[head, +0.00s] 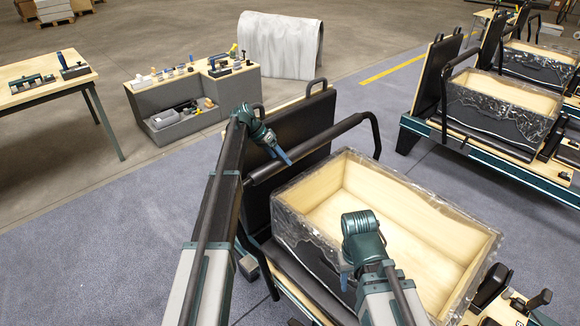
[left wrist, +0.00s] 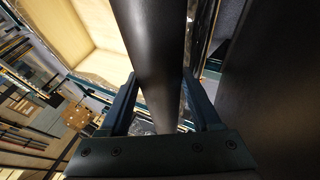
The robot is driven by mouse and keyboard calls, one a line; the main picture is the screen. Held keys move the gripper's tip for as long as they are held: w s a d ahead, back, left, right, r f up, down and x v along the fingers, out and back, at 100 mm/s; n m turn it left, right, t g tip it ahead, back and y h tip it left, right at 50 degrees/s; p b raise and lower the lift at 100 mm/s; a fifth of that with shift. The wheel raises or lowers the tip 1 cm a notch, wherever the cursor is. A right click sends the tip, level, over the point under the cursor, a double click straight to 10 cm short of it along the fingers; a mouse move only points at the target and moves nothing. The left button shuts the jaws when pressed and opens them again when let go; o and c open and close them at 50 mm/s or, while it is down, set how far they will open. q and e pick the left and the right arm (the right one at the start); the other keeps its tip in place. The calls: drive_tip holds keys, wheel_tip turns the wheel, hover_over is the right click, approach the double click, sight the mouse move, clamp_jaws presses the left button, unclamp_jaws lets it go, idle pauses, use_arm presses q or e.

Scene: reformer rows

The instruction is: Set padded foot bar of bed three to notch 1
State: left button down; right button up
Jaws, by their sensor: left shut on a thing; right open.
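The black padded foot bar (head: 310,147) of the near bed runs across the bed's end, in front of an upright black padded board (head: 295,130). My left gripper (head: 282,156) is at the bar's left part. In the left wrist view the bar (left wrist: 150,50) passes between the two fingers of this gripper (left wrist: 155,105), which is shut on it. My right gripper (head: 346,280) is over the near side of the wooden box on the bed and holds nothing that I can see. Its fingers are mostly hidden. The notches cannot be made out.
An open wooden box (head: 400,215) with a clear wrapped cover fills the bed's middle. Other similar beds (head: 500,100) stand at the right. A grey bench with tools (head: 190,95) and a table (head: 45,75) stand at the left. The floor between is clear.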

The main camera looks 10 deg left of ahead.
use_arm(q)
drive_tip(key=shift+w+a, duration=0.35)
drive_tip(key=shift+a, duration=0.2)
drive_tip(key=c, duration=0.5)
unclamp_jaws()
drive_tip(key=o, duration=0.4)
drive_tip(key=shift+w+a+f, duration=0.1)
drive_tip(key=shift+a+f, duration=0.05)
drive_tip(key=shift+a, duration=0.05)
drive_tip(key=shift+d, duration=0.1)
